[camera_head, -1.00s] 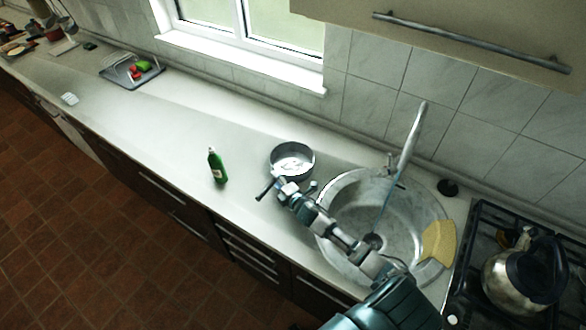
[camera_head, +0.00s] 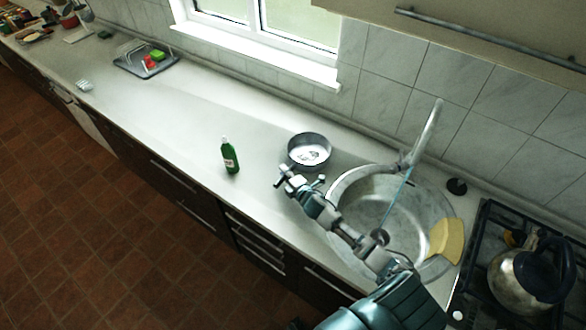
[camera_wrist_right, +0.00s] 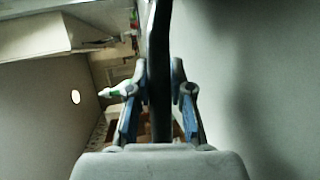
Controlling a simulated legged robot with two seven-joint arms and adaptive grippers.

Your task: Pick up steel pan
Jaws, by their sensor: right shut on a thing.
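The steel pan (camera_head: 310,138) is a round, grey, shallow vessel near the sink's left side in the head view. Its dark handle (camera_wrist_right: 160,75) runs between the fingers in the right wrist view. My right gripper (camera_head: 283,179) is at the handle, on the near side of the pan, and is shut on it. The fingers (camera_wrist_right: 159,98) lie on both sides of the handle in the wrist view. The pan looks level; I cannot tell whether it is clear of the counter. My left gripper is not in view.
A green bottle (camera_head: 230,158) stands left of the pan. The round sink (camera_head: 372,215) with its tap (camera_head: 427,135) is to the right, with a yellow cloth (camera_head: 446,240) at its edge. A kettle (camera_head: 525,285) is on the stove. The counter (camera_head: 180,125) left of the bottle is clear.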

